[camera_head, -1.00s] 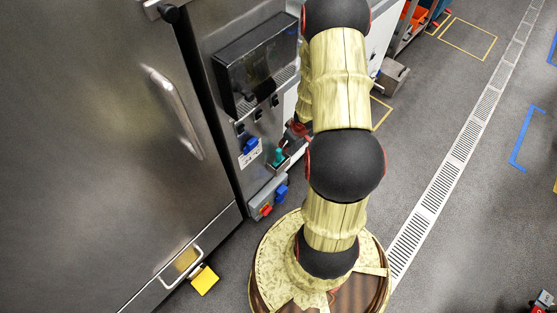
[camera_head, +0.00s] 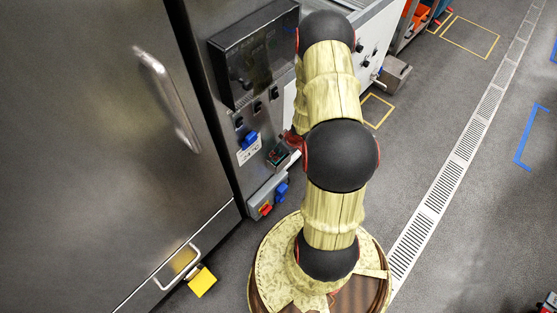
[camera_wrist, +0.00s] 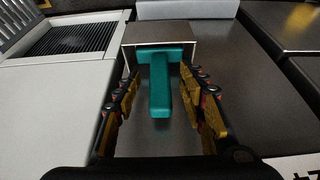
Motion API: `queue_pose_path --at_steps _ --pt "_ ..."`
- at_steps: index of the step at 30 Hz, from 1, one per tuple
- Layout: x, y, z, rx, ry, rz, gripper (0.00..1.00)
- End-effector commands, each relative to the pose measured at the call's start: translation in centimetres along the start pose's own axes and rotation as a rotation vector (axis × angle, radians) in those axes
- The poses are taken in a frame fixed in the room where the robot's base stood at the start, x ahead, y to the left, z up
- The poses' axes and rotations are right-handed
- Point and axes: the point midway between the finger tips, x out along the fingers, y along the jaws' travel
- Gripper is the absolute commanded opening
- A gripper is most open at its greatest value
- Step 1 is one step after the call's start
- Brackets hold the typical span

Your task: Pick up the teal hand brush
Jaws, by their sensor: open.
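The teal hand brush (camera_wrist: 161,100) shows in the wrist view as a T shape, its bar across the top and its handle pointing down the picture. Its bar is at the opening of a small metal holder (camera_wrist: 128,45). My gripper (camera_wrist: 161,80) is open, with one finger on each side of the brush handle. I see a gap on both sides of the handle, with no clear contact. In the head view my arm covers most of the gripper area, and I cannot make out the brush clearly there.
A steel cabinet (camera_head: 85,140) with a long handle stands at the left. A yellow tag (camera_head: 202,282) is low down. The floor at the right is mostly clear.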

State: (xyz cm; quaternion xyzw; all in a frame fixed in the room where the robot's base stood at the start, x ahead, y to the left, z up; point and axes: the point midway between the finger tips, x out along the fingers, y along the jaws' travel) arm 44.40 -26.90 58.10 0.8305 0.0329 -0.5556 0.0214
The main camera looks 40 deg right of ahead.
Motion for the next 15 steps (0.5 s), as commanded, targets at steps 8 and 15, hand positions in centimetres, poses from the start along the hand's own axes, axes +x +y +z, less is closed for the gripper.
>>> queue_pose_path --at_steps 8,15 --pt "0.15 0.04 -0.1 0.0 0.001 0.001 0.39" --pt "0.15 0.04 -0.09 0.0 0.0 0.001 0.25"
